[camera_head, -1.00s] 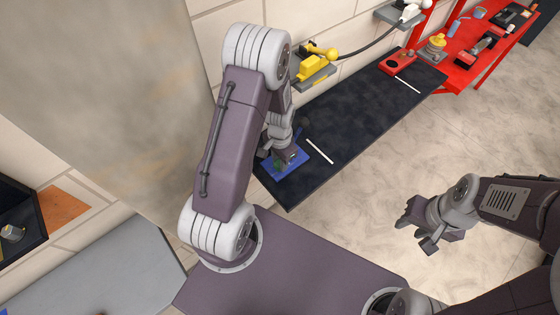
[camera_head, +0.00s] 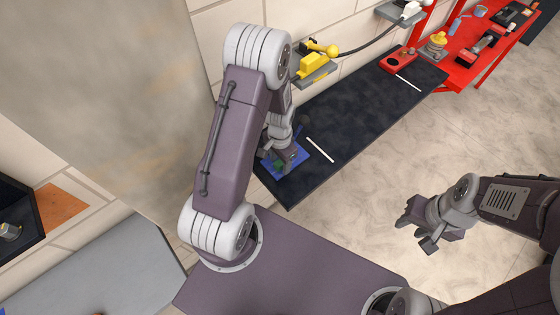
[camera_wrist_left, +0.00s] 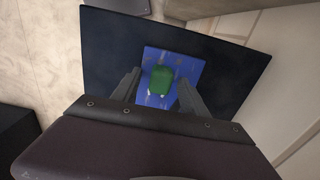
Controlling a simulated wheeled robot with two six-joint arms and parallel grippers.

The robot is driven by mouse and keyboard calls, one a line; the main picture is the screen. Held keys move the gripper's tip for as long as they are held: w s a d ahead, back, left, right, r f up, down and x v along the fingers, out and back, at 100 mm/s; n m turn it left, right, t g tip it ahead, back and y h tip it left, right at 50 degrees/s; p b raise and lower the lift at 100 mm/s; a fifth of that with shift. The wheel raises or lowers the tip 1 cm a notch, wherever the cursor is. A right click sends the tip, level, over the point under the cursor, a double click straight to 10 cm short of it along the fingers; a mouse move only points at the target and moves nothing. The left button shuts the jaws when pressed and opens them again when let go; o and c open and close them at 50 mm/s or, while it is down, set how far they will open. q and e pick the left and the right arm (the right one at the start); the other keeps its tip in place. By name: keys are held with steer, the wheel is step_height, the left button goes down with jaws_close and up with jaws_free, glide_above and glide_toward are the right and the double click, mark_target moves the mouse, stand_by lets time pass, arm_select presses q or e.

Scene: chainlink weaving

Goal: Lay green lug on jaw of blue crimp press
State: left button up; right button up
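The green lug (camera_wrist_left: 161,79) shows between the two fingers of my left gripper (camera_wrist_left: 158,80) in the left wrist view, with a gap on each side. It lies over a flat blue piece (camera_wrist_left: 194,68) on the dark bench top; whether it touches the blue is unclear. In the head view the blue piece (camera_head: 297,167) is at the near end of the bench, partly hidden by my left gripper (camera_head: 277,158). I cannot tell a jaw on the blue piece, nor be sure it is the press. My right gripper (camera_head: 422,234) is open and empty over the floor.
The dark bench top (camera_head: 350,115) is mostly clear, with white strips on it. A yellow device (camera_head: 314,65) sits on a wall shelf behind it. A red table (camera_head: 470,65) with several tools stands at the far right. A dark bin (camera_head: 18,210) is at left.

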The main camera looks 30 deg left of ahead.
arm_select(q)
step_height(320, 180, up, 9)
steer(key=shift+r+b, duration=0.1)
steer(key=shift+b, duration=0.25)
stand_by(0.8)
